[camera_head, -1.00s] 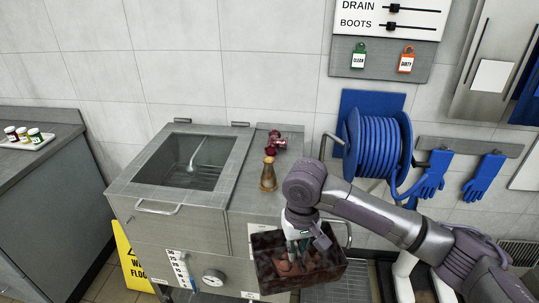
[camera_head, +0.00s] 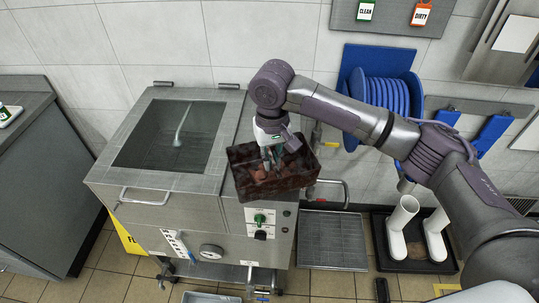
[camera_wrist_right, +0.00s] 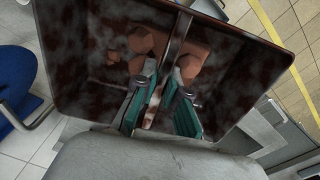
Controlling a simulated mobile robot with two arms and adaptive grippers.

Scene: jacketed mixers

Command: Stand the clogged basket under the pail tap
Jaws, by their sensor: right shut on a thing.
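The clogged basket (camera_head: 290,180) is a dark red-brown, stained open box with brownish lumps inside. My right gripper (camera_head: 272,160) is shut on it from above, reaching into its open top. In the right wrist view, the teal fingers (camera_wrist_right: 160,112) close around a narrow strip across the middle of the basket (camera_wrist_right: 85,70). The basket is held up, overlapping the right part of the steel mixer (camera_head: 160,208) in the head view. A small tap-like fitting (camera_head: 262,293) shows low at the front, partly cut off. I cannot tell whether it is the pail tap. My left gripper is out of view.
A grey-blue container rim (camera_head: 210,298) shows at the bottom edge. A floor grate (camera_head: 332,240) and white boots on a black tray (camera_head: 412,262) stand to the right. A blue hose reel (camera_head: 385,92) hangs behind my arm. A grey counter (camera_head: 45,185) is at left.

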